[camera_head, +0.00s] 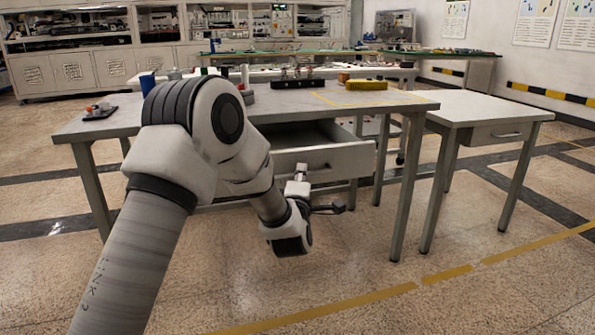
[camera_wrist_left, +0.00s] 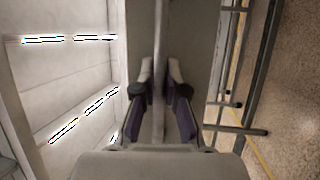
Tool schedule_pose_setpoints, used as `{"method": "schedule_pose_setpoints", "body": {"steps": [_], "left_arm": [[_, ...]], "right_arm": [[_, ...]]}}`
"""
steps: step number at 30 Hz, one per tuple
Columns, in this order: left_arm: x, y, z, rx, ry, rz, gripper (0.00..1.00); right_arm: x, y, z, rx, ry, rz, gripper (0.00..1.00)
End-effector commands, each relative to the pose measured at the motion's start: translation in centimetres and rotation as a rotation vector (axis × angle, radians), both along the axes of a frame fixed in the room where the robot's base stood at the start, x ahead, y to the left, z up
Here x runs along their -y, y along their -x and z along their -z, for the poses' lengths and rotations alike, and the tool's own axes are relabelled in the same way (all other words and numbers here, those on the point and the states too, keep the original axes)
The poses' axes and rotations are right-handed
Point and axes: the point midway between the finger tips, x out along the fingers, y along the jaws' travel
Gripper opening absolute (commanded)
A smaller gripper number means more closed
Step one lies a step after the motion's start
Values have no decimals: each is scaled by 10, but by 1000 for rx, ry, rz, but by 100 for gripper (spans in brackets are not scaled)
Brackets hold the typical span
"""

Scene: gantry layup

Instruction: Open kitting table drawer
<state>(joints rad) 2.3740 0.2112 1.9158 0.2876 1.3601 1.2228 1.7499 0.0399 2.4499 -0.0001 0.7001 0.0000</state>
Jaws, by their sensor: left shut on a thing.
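The kitting table (camera_head: 230,108) has a drawer (camera_head: 345,160) that stands partly pulled out, with its inside showing behind the grey front. The drawer's handle (camera_head: 320,167) is a slim bar on that front, partly hidden by my gripper. My left gripper (camera_head: 303,180) is in front of the drawer. In the left wrist view my left gripper (camera_wrist_left: 160,95) is shut, with a dark-padded finger on each side of a thin grey bar, the handle (camera_wrist_left: 158,65). My right gripper is not in view.
A smaller side table (camera_head: 495,108) with its own shut drawer stands to the right. The kitting table holds a yellow block (camera_head: 366,85), a dark fixture (camera_head: 298,80) and small parts. Floor in front of the drawer is clear.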

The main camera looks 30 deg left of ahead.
Motion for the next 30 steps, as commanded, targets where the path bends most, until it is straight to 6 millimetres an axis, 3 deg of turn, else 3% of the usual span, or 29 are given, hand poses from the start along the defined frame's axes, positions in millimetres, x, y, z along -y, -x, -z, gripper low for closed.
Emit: {"method": "schedule_pose_setpoints", "body": {"steps": [12, 15, 25, 30], "left_arm": [[4, 3, 0, 0, 1, -1, 0], [4, 3, 0, 0, 1, 0, 37], [5, 5, 1, -1, 0, 0, 37], [15, 25, 4, -3, -1, 1, 37]], "right_arm": [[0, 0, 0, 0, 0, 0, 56], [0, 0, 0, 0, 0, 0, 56], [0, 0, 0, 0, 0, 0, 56], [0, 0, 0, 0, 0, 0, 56]]}}
